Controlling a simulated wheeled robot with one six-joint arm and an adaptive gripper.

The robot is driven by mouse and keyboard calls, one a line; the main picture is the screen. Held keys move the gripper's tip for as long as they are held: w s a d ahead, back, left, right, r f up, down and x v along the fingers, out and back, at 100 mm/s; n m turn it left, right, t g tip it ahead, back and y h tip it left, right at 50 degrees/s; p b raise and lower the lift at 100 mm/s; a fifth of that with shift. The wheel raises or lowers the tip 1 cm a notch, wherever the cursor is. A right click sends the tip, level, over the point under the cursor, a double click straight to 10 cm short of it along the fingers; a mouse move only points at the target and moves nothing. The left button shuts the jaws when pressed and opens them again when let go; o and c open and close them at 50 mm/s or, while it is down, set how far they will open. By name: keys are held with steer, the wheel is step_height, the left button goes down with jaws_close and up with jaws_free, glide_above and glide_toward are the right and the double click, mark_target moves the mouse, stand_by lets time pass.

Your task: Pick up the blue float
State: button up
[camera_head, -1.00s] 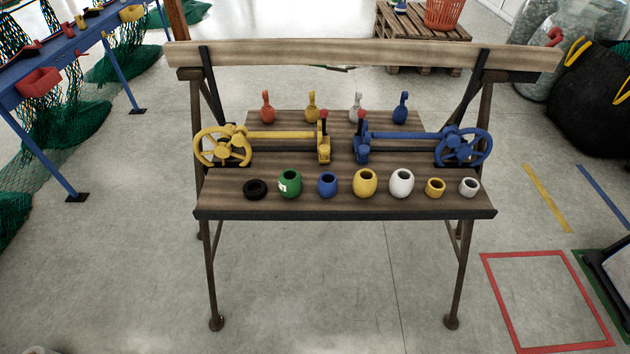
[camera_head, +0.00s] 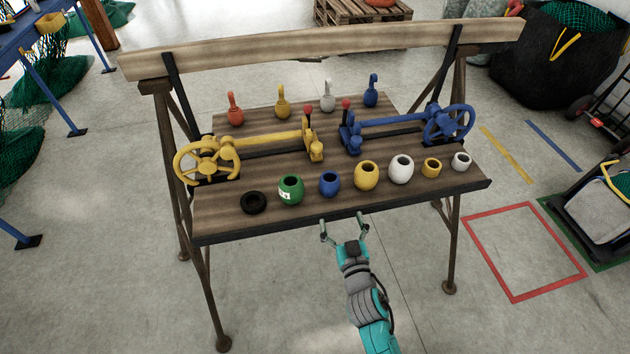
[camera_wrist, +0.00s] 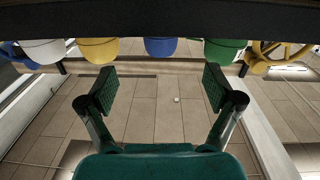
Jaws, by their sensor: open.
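The blue float (camera_head: 329,184) is a small round pot-like float with a dark hole in its top. It stands upright near the front edge of the wooden bench (camera_head: 235,223), between the green float (camera_head: 291,189) and the larger yellow float (camera_head: 366,175). My gripper (camera_head: 343,228) is open and empty in front of the bench's front edge, just below and in front of the blue float, not touching it.
A black ring (camera_head: 253,202) lies left of the green float. White (camera_head: 401,169) and small yellow (camera_head: 432,167) floats stand to the right. Behind are a yellow wheel device (camera_head: 207,160) and a blue one (camera_head: 447,124). A wooden beam (camera_head: 320,45) spans the back. Floor in front is clear.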

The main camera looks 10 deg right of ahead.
mark_target(332, 189)
steer(key=w, duration=0.6)
steer(key=shift+w+a+r, duration=0.3)
steer(key=shift+w+r, duration=0.1)
steer(key=shift+w+d+r, duration=0.1)
steer(key=shift+w+d, duration=0.1)
steer(key=shift+w, duration=1.35)
steer(key=shift+w+d, duration=0.2)
steer(key=shift+w, duration=1.3)
steer(key=c, duration=1.2)
steer(key=shift+c, duration=0.2)
steer(key=shift+r, duration=0.15)
